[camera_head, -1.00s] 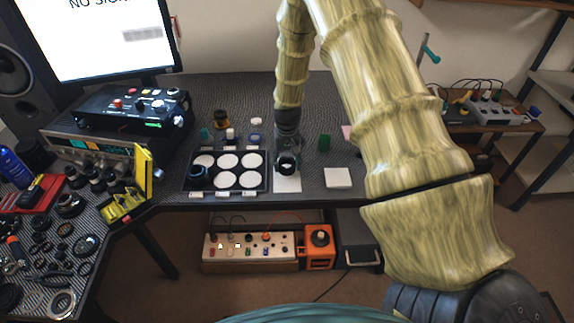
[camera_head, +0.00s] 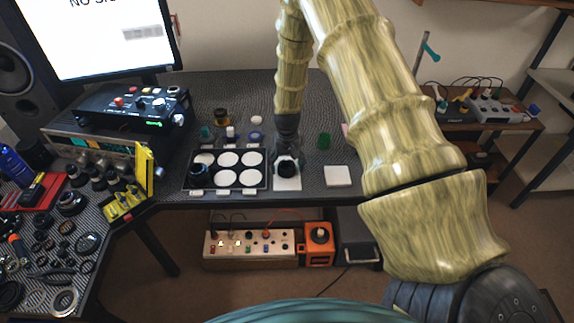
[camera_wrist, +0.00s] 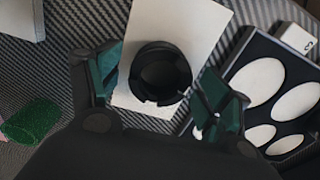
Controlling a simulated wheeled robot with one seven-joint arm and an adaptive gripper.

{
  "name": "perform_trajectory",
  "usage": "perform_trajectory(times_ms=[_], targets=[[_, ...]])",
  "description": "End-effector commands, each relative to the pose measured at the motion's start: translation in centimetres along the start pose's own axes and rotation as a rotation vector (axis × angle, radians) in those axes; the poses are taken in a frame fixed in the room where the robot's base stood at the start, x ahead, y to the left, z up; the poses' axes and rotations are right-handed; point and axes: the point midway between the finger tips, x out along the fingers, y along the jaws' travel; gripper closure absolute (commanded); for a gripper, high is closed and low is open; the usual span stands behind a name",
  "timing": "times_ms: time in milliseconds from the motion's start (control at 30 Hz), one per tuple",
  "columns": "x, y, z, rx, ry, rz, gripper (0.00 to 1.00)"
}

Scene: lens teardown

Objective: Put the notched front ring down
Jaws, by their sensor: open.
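The notched front ring (camera_wrist: 160,73) is a black ring with notches along its near rim. It lies on a white sheet (camera_wrist: 187,28) in the wrist view. In the head view the ring (camera_head: 287,168) is a small dark disc on the white sheet (camera_head: 288,184), just below my gripper (camera_head: 287,152). In the wrist view my gripper (camera_wrist: 162,92) is open, with one green-padded finger on each side of the ring. A gap shows between the ring and the fingers on both sides. The ring's underside is hidden.
A black tray (camera_head: 226,189) with white round pads stands left of the sheet, with a dark lens part (camera_head: 198,170) on one pad. A white square block (camera_head: 338,176) and a green cylinder (camera_head: 324,140) are to the right. The yellow holder (camera_head: 127,203) is further left.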

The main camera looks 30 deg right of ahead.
Motion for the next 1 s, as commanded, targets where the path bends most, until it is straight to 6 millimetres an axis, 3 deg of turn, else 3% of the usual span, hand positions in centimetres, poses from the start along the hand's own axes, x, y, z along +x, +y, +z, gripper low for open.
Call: perform_trajectory(times_ms=[333,1000], targets=[[-1.3,0.0,0.0,0.0,0.001,0.0,0.22],[-9.7,0.0,0.0,0.0,0.002,0.0,0.22]])
